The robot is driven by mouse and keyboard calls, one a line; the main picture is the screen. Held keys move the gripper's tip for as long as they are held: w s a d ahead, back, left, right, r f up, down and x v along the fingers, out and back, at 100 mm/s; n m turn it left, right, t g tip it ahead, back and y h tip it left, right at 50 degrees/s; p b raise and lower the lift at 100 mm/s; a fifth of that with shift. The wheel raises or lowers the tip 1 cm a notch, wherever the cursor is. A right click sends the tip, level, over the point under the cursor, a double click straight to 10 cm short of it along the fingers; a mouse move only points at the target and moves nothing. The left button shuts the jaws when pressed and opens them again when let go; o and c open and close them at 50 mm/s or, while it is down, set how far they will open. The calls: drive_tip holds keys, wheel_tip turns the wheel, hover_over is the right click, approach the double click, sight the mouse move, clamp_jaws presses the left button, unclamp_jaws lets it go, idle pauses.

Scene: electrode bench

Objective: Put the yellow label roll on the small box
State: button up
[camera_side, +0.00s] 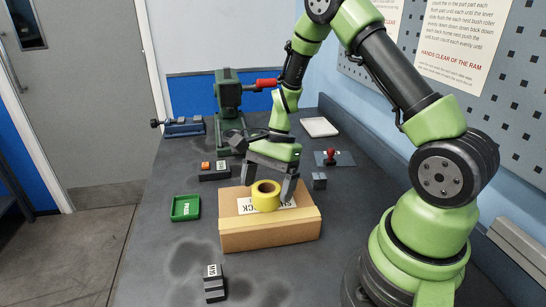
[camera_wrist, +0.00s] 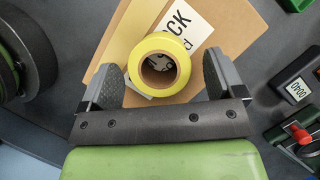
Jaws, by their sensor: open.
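The yellow label roll (camera_side: 266,196) lies flat on top of the small cardboard box (camera_side: 270,236), over a white printed label. In the wrist view the roll (camera_wrist: 160,64) shows from above, with the label seen through its core, and the box top (camera_wrist: 222,18) lies around it. My gripper (camera_side: 270,190) is open, with one finger on each side of the roll. In the wrist view, gaps show between the roll and both fingers of the gripper (camera_wrist: 160,78). Whether the fingertips touch the box top I cannot tell.
A green tray (camera_side: 186,208) and a dark block (camera_side: 214,284) are left of the box. A dark device with an orange part (camera_side: 214,171), a green press (camera_side: 230,100), a blue vice (camera_side: 179,126) and a white tray (camera_side: 319,127) stand farther back. The front left bench is mostly clear.

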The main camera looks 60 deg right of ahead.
drive_tip(key=v, duration=1)
drive_tip(key=s+a+r+n+t+h, duration=0.1)
drive_tip(key=s+a+r+n+t, duration=0.15)
drive_tip(key=a+r+n, duration=0.2)
drive_tip(key=s+a+r+n+t+h, duration=0.1)
drive_tip(key=s+a+r+n, duration=0.2)
drive_tip(key=r, duration=0.3)
drive_tip(key=s+a+r+n+t, duration=0.3)
drive_tip(key=s+n, duration=0.3)
drive_tip(key=s, duration=0.2)
drive_tip(key=shift+s+a+t+h, duration=0.3)
drive_tip(key=shift+s+a+t, duration=0.05)
drive_tip(key=shift+a, duration=0.05)
